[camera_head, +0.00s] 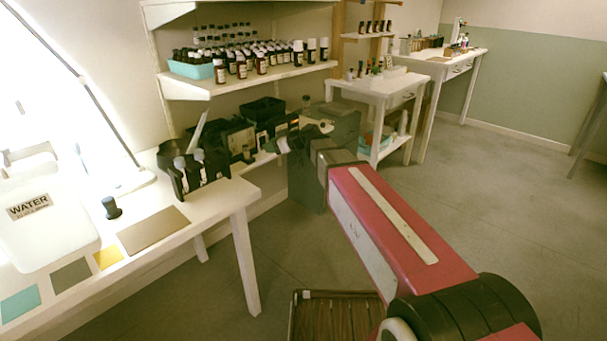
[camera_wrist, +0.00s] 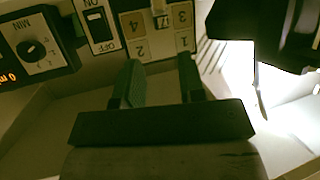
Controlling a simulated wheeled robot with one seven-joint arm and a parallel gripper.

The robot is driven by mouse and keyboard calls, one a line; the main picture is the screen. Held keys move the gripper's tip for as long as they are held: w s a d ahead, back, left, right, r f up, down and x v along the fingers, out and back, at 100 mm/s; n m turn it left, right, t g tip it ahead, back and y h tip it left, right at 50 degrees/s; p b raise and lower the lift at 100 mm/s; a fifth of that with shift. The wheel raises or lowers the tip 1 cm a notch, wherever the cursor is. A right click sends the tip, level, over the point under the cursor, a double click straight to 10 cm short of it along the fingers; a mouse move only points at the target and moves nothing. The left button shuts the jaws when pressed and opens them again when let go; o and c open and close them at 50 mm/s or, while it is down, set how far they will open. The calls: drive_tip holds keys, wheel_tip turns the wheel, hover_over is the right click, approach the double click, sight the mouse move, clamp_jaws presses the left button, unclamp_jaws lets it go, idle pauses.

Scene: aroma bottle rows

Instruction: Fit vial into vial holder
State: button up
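My gripper (camera_wrist: 160,75) shows in the wrist view with its two dark fingers apart and only a gap between them. In the head view my gripper (camera_head: 284,143) is dark and hard to make out, reaching toward the equipment beneath the shelf. Beyond the fingers in the wrist view is a panel (camera_wrist: 142,28) numbered 1 to 4, with a small pale upright thing (camera_wrist: 161,18) at its middle; I cannot tell whether this is the vial or its holder. A black rack (camera_head: 183,186) with several pale-topped bottles stands on the left table.
An ON/OFF switch (camera_wrist: 97,22) and a MIN dial box (camera_wrist: 34,48) stand left of the panel. A black part (camera_wrist: 262,28) hangs at upper right. The left table (camera_head: 225,196) bears a WATER container (camera_head: 40,235) and a small dark object (camera_head: 111,208). The shelf (camera_head: 290,74) overhead holds many bottles.

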drive_tip(key=s+d+f+m+g+h, duration=0.1)
drive_tip(key=s+d+f+m+h, duration=0.3)
drive_tip(key=d, duration=0.7)
drive_tip(key=s+d+f+m+g+h, duration=0.2)
drive_tip(key=s+d+f+m+h, duration=0.2)
drive_tip(key=s+d+f, duration=0.5)
drive_tip(key=s+d+f+m+g+h, duration=0.2)
drive_tip(key=s+d+f+m+h, duration=0.2)
drive_tip(key=s+d+f, duration=0.3)
drive_tip(key=d+f+m, duration=0.1)
drive_tip(key=d+f, duration=0.2)
drive_tip(key=d, duration=0.4)
drive_tip(key=shift+s+f, duration=0.2)
drive_tip(key=shift+f, duration=0.1)
